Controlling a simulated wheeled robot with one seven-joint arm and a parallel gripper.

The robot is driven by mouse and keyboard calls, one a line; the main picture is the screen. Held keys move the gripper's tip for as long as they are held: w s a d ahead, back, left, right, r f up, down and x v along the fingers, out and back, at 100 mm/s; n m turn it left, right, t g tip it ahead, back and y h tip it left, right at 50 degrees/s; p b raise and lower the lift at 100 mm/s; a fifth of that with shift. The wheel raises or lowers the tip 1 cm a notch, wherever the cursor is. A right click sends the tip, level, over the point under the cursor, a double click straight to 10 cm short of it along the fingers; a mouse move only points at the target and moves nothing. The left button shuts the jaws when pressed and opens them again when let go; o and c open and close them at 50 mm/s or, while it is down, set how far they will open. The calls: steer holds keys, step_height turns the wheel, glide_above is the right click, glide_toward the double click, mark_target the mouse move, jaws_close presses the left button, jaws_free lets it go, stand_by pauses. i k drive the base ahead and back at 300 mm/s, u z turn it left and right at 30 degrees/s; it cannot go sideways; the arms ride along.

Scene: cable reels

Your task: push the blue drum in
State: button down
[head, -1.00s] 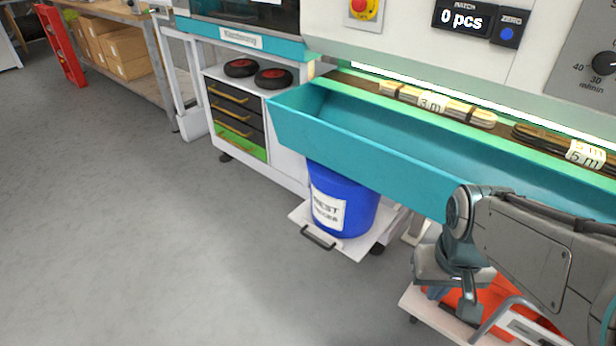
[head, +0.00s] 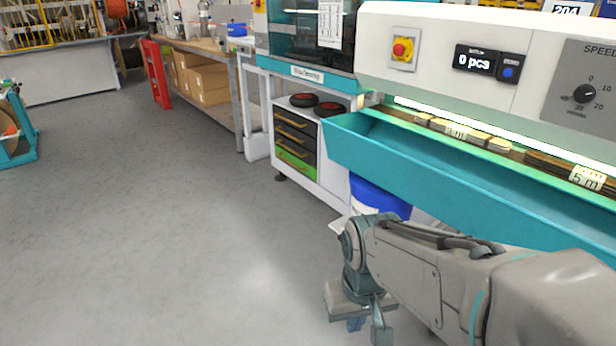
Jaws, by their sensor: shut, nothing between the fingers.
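The blue drum (head: 383,199) stands under the teal trough (head: 440,165) of the machine, on a low white pull-out platform (head: 338,226). My arm hides most of the drum and platform; only the drum's upper part shows. My gripper (head: 366,328) hangs at the bottom centre, low over the floor, in front of the drum in the picture. Its fingers point down and look shut and empty. I cannot tell how far it is from the drum.
A drawer cabinet (head: 296,140) stands left of the drum. A workbench (head: 205,50) with cardboard boxes is further back, with a red frame (head: 156,75) beside it. A teal reel stand (head: 14,130) is at the far left. The grey floor between is clear.

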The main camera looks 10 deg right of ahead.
mark_target(361, 203)
steer(key=u, duration=0.3)
steer(key=i, duration=1.4)
steer(key=z, duration=1.05)
steer(key=i, duration=0.2)
steer(key=z, duration=0.1)
